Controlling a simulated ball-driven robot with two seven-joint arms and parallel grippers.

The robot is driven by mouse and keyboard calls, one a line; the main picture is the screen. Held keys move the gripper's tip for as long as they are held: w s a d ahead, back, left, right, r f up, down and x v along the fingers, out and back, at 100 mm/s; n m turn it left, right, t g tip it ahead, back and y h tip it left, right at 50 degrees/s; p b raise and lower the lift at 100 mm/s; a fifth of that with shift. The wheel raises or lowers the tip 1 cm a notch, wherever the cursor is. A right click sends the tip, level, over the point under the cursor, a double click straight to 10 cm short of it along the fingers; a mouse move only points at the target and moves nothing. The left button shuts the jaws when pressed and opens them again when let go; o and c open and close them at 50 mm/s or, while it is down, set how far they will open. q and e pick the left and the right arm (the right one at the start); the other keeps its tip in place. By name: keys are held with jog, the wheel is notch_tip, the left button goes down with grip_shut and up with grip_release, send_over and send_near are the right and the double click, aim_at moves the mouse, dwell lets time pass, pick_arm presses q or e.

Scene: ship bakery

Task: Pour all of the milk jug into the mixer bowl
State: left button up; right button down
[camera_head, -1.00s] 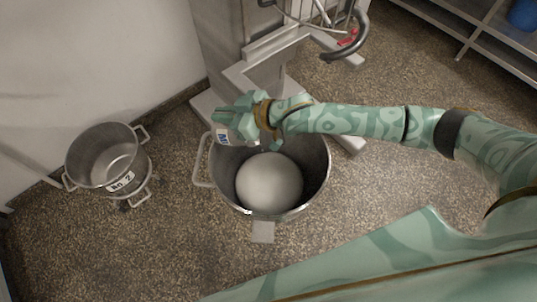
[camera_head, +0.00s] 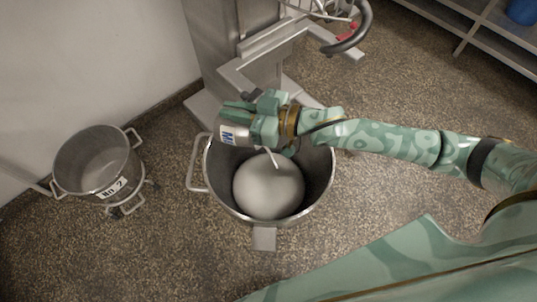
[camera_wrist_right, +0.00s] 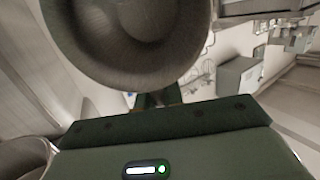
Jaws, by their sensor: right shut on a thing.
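The milk jug (camera_head: 233,135), a metal can with a white label with blue letters, lies tipped on its side above the mixer bowl's far left rim. My right gripper (camera_head: 256,118) is shut on it and hides part of it. A thin white stream (camera_head: 271,157) runs down beneath the gripper into the bowl. In the right wrist view, a round grey metal form, seemingly the jug (camera_wrist_right: 135,40), fills the upper middle. My left gripper is out of view.
A smaller steel pot (camera_head: 75,181) marked No 2 stands on a low wheeled base at the left. The mixer's column and frame (camera_head: 225,60) rise just behind the bowl. A metal shelf (camera_head: 470,25) is at the far right.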

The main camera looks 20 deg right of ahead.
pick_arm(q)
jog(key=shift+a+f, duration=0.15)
pick_arm(e)
jog(key=shift+s+d+r+t+y, duration=0.1)
jog(key=shift+s+d+t+y, duration=0.1)
jog(key=shift+d+t+y, duration=0.1)
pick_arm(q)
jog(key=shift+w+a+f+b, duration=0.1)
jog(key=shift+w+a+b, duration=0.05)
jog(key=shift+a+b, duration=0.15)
pick_arm(e)
jog(key=shift+d+r, duration=0.1)
jog(key=shift+d, duration=0.05)
pick_arm(q)
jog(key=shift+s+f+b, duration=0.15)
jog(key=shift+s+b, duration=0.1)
jog(key=shift+b, duration=0.1)
pick_arm(e)
jog(key=shift+s+d+r+t+y, duration=0.15)
jog(key=shift+s+d+t+y, duration=0.1)
jog(key=shift+s+t+y, duration=0.05)
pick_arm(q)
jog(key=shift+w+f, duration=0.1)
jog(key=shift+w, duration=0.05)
pick_arm(e)
jog(key=shift+s+d, duration=0.1)
jog(key=shift+d, duration=0.05)
